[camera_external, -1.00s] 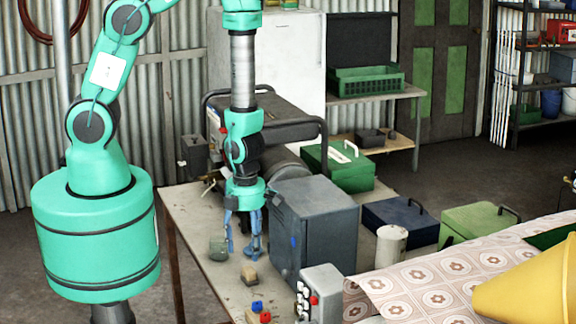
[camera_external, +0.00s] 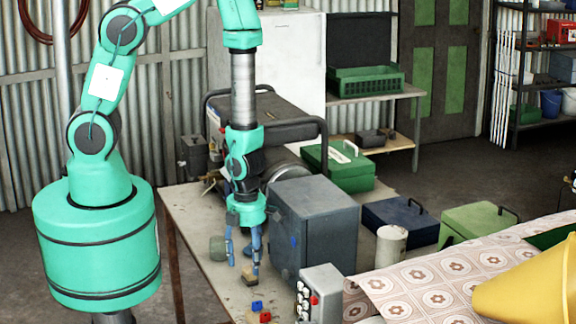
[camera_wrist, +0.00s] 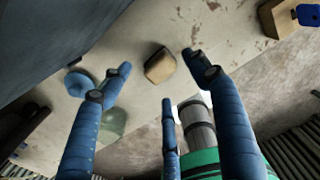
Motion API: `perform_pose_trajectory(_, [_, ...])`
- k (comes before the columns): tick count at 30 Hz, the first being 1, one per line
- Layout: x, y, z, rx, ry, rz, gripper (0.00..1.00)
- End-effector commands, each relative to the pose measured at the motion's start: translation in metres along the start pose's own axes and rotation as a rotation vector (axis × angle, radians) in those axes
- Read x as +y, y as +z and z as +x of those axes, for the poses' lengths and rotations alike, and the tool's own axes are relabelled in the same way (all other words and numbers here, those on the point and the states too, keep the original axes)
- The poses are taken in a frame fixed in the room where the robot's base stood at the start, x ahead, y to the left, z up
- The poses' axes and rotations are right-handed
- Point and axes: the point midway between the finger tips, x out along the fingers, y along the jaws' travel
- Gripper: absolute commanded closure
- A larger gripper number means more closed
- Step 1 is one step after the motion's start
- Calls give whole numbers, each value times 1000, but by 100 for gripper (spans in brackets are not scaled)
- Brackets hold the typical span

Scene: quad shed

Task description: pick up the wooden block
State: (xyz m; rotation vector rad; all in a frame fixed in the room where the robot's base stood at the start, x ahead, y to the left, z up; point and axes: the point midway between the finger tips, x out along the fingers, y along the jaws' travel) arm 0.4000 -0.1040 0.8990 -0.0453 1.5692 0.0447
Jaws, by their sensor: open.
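A small wooden block (camera_external: 249,280) lies on the workbench, just below my gripper (camera_external: 243,269). In the wrist view the block (camera_wrist: 160,66) shows whole, between and beyond the blue fingertips. My gripper is open and empty, its fingers pointing down and spread.
A grey metal cabinet (camera_external: 315,232) stands close to the right of my gripper. A greenish jar (camera_external: 217,248) stands to its left. Small blue (camera_external: 257,305) and red (camera_external: 265,317) pieces and a grey switch box (camera_external: 321,292) are nearer the camera. The bench's left side is mostly clear.

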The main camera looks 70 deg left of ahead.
Motion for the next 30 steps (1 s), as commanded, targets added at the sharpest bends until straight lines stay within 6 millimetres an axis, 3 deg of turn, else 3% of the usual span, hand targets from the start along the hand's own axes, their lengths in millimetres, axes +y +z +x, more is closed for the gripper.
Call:
perform_pose_trajectory(12, [-1, 1, 43, 1, 0, 0, 39])
perform_pose_trajectory(30, [-1, 0, 46, 1, 0, 0, 39])
